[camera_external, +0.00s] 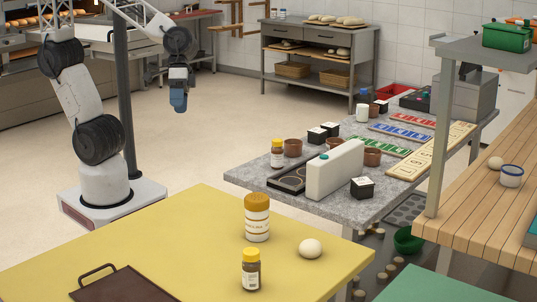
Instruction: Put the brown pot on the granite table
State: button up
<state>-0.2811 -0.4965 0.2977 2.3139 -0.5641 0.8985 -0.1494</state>
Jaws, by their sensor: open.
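The granite table (246,172) is a grey speckled table right of centre. Small brown pots stand on it: one (293,148) behind the black tray, one (372,157) right of the white jug, and what looks like another (382,107) farther back. My gripper (179,106) hangs pointing down over the open floor, left of the granite table and well apart from it. It is open, with a blue end and nothing visibly held; the gap between its fingers is hard to make out.
The white jug (335,170), a black tray (286,180), small black boxes (362,188) and a brown bottle (277,153) crowd the granite table's near end. The yellow table (150,235) in front holds jars and a bun (310,248). A dark post (125,100) stands beside my arm.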

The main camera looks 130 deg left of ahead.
jog(key=s+d+r+m+g+y, duration=0.1)
jog(key=s+d+m+y, duration=0.3)
jog(key=s+m, duration=0.4)
jog(key=shift+s+d+r+m, duration=0.3)
jog(key=shift+s+d+m, duration=0.1)
jog(key=shift+s, duration=1.7)
